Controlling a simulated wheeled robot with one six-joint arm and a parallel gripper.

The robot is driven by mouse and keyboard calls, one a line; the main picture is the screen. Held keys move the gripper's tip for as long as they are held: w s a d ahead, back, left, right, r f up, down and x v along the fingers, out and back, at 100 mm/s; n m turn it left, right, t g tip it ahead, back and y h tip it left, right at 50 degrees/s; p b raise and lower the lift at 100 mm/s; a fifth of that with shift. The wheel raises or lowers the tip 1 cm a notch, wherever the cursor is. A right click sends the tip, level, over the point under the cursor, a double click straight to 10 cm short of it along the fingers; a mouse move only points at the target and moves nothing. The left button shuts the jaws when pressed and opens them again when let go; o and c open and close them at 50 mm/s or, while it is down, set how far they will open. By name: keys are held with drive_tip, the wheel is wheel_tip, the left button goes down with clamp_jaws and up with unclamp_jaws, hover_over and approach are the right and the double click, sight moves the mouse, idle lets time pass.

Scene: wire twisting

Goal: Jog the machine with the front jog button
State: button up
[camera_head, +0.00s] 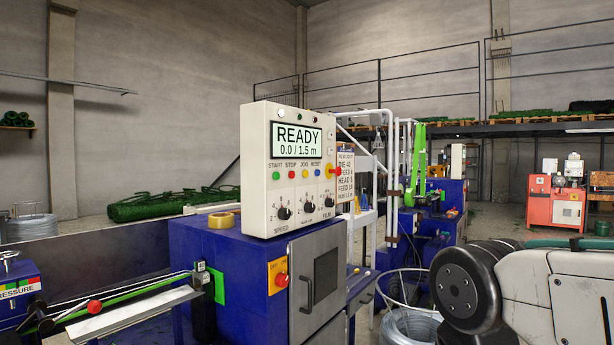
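The control box (258,212) stands on top of the blue machine cabinet (232,262), and its screen (297,138) reads "READY 0.0 / 1.5 m". Below the screen is a row of small buttons. A green START button (276,176) is at the left end. Nothing touches the panel. My gripper is out of view; only part of my white and black arm shows at the lower right.
A red knob on an orange plate (278,276) sits on the cabinet front, beside a door with a handle. A red emergency button (338,171) juts from the box's right side. A wire coil (410,326) lies near my arm. A yellow tape roll (221,220) lies on the cabinet.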

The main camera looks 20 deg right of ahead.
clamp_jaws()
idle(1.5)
